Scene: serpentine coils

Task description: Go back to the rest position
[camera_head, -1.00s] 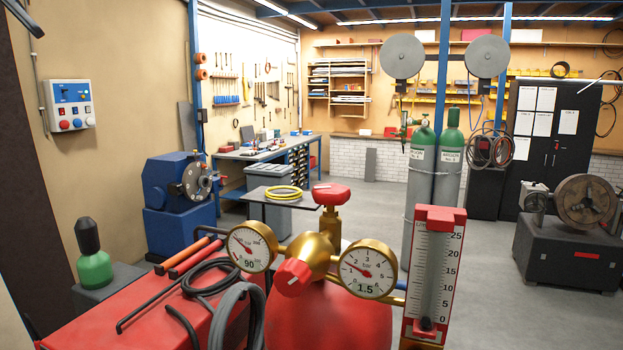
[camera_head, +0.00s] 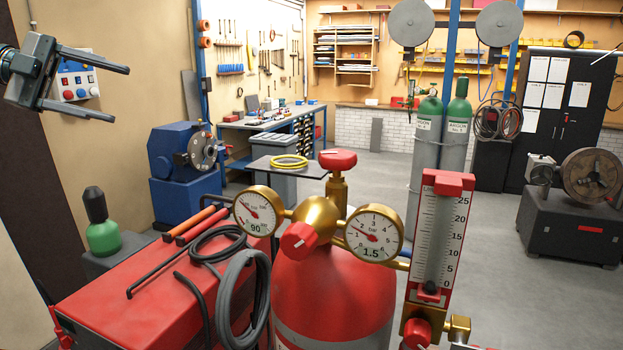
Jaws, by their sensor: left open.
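My left gripper (camera_head: 106,93) is at the upper left of the head view, its two dark fingers spread apart and pointing right. It is open and empty, in front of the wall control box (camera_head: 78,80), which it partly covers. It is well apart from the red gas cylinder (camera_head: 330,290) with its brass regulator (camera_head: 316,221). My right gripper does not show.
A red cabinet (camera_head: 150,312) with grey hoses (camera_head: 243,295) on it stands at the front left. A flowmeter (camera_head: 438,235) stands right of the two gauges. A blue machine (camera_head: 184,165) is behind. Grey floor at the right is partly clear.

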